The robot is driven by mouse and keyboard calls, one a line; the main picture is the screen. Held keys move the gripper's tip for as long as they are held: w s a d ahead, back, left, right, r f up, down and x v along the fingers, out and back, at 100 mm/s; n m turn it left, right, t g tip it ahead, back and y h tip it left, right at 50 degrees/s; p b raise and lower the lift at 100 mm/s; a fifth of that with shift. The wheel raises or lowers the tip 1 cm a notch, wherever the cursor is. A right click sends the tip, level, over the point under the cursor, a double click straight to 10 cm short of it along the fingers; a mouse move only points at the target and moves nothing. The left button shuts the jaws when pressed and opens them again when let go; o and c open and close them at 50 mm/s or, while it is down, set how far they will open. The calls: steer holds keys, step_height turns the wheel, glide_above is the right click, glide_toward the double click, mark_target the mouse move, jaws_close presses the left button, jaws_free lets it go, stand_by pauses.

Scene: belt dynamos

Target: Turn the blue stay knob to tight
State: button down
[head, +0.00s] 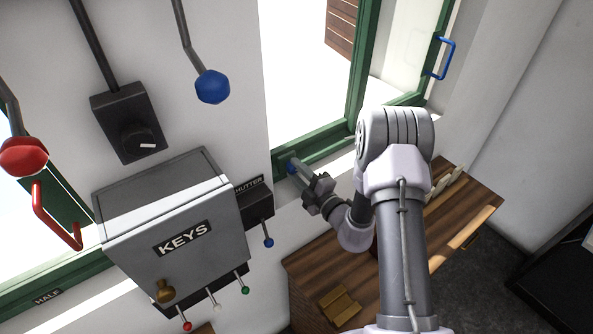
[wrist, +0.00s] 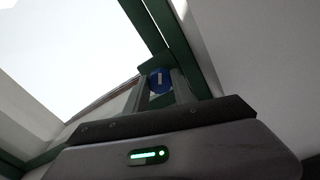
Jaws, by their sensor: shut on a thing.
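The blue stay knob (head: 292,167) is on the green window frame, low at its left corner in the head view. It also shows in the wrist view (wrist: 160,79) as a round blue face with a short white mark that stands nearly upright. My gripper (head: 298,170) reaches it from the lower right, and its fingers are shut on the knob, one on each side. The fingers hide part of the knob's sides. Any tight or loose marking around the knob cannot be made out.
A grey KEYS box (head: 170,240) and a black SHUTTER box (head: 256,205) with a small blue-tipped lever are left of my gripper. A blue ball handle (head: 212,87) hangs above. A wooden desk (head: 330,265) stands below. The open green window sash carries a blue handle (head: 447,58).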

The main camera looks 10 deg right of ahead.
steer(key=c, duration=1.1)
jaws_free()
steer(key=shift+o, duration=0.2)
steer(key=b+v, duration=0.3)
steer(key=v, duration=1.4)
steer(key=shift+s, duration=0.2)
